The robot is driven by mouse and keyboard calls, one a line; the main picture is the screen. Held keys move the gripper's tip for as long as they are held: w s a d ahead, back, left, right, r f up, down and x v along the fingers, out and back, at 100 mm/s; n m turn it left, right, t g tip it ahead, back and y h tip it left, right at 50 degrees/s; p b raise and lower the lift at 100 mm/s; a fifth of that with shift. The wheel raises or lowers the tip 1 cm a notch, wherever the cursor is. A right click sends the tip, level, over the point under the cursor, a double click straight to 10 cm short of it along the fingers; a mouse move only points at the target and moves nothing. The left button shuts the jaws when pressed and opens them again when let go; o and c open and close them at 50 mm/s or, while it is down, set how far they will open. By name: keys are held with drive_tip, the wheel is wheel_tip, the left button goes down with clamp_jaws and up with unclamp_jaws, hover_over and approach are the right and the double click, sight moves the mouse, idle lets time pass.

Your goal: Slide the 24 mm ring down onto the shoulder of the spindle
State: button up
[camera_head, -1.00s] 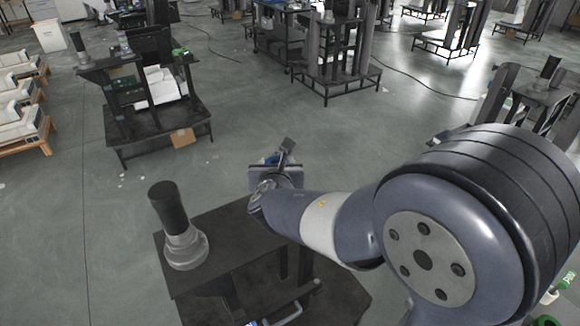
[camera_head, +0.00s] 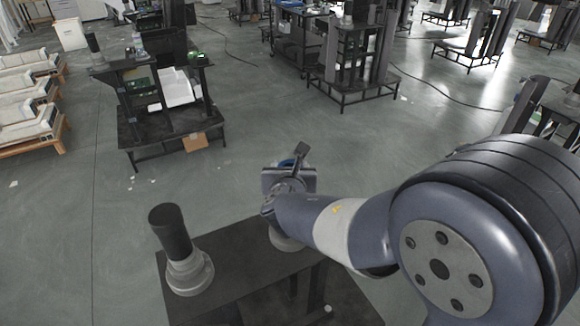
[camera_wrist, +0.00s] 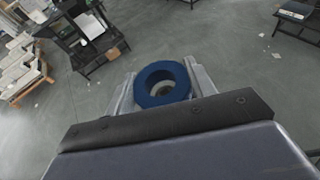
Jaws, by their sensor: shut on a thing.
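A thick blue ring (camera_wrist: 160,69) sits between the two grey fingers of my gripper (camera_wrist: 161,88) in the wrist view, held from both sides. In the head view a small blue part of the ring (camera_head: 288,163) shows at my gripper (camera_head: 290,178), above the far part of a dark table. A black post on a stepped grey base (camera_head: 188,272) stands upright at the table's left, apart from my gripper. A second grey round base (camera_head: 284,238) shows below my gripper, mostly hidden by my arm. I cannot tell which is the spindle, nor see its shoulder.
The dark table top (camera_head: 232,262) is clear between the two bases. A black shelf cart (camera_head: 165,95) stands beyond it, with a cardboard box (camera_head: 194,142) at its foot. Wooden pallets (camera_head: 30,115) lie far left. Open grey floor surrounds the table.

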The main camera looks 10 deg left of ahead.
drive_tip(key=shift+f+b, duration=2.05)
drive_tip(key=shift+f, duration=1.05)
drive_tip(key=shift+f+b, duration=3.35)
drive_tip(key=shift+b, duration=0.55)
drive_tip(key=o, duration=1.1)
drive_tip(key=v, duration=1)
drive_tip(key=shift+s+r+p, duration=0.1)
drive_tip(key=shift+s+p, duration=0.25)
drive_tip(key=shift+s, duration=0.05)
